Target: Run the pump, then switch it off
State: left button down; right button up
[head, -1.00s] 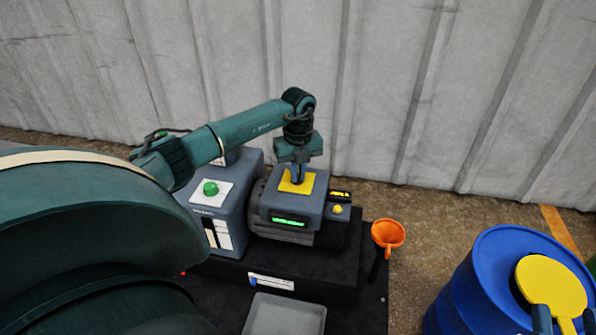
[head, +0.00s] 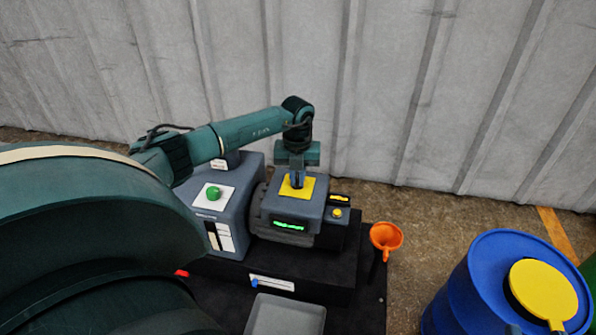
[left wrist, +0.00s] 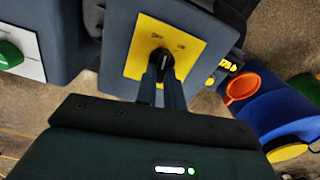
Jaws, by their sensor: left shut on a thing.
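The pump (head: 287,208) is a grey unit on a black base, with a yellow switch plate (head: 306,185) on top and a lit green display (head: 289,226) on its front. My left gripper (head: 297,182) points down onto the plate. In the left wrist view, its fingers (left wrist: 162,84) are shut on a black rotary knob (left wrist: 160,60) at the middle of the yellow plate.
A grey cabinet with a green button (head: 213,193) stands left of the pump. An orange funnel (head: 386,237) is to the right, then a blue drum (head: 470,285) with a yellow lid (head: 543,289). A grey tray (head: 284,315) lies in front. A ribbed wall stands behind.

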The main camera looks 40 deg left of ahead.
pick_arm(q)
jog(key=shift+r+m+p, duration=0.2)
jog(key=shift+m+p, duration=0.2)
jog(key=shift+m, duration=0.6)
jog(key=m, duration=0.2)
jog(key=shift+s+a+m+p, duration=0.1)
jog(key=shift+a+m+p, duration=0.05)
jog(key=shift+m+p, duration=0.2)
jog(key=shift+a+f+m, duration=0.1)
jog(key=shift+m, duration=0.75)
jog(key=shift+m+p, duration=0.35)
jog(key=shift+m, duration=0.25)
pick_arm(e)
jog(key=shift+d+n, duration=0.3)
pick_arm(q)
jog(key=c, duration=1.5)
grip_release()
